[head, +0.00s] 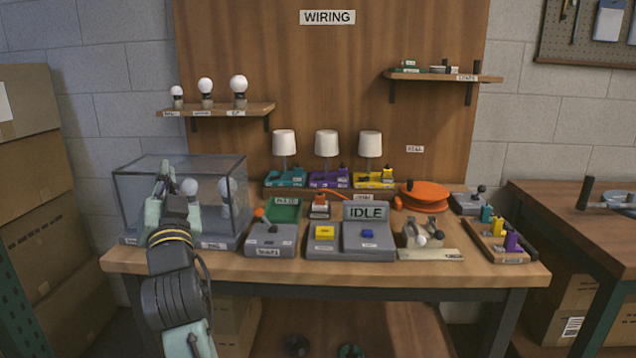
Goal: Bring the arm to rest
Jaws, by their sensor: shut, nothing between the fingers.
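My arm reaches up from the bottom of the head view over the left front of the workbench (290,268). My gripper (166,180) is shut and small in the picture, in front of or over a clear glass box (230,165) at the bench's left end. I cannot tell whether it is inside the box or touching it. Two pale bulbs show behind the glass, one (189,187) just right of the gripper. The wrist hides part of the box's front.
Grey control boxes stand right of the glass box, one with an IDLE display (366,213). Three white lamps (326,143) stand behind. An orange reel (424,195) and a block tray (497,237) are at right. Cardboard boxes (35,190) are stacked left. Space above the bench's middle looks free.

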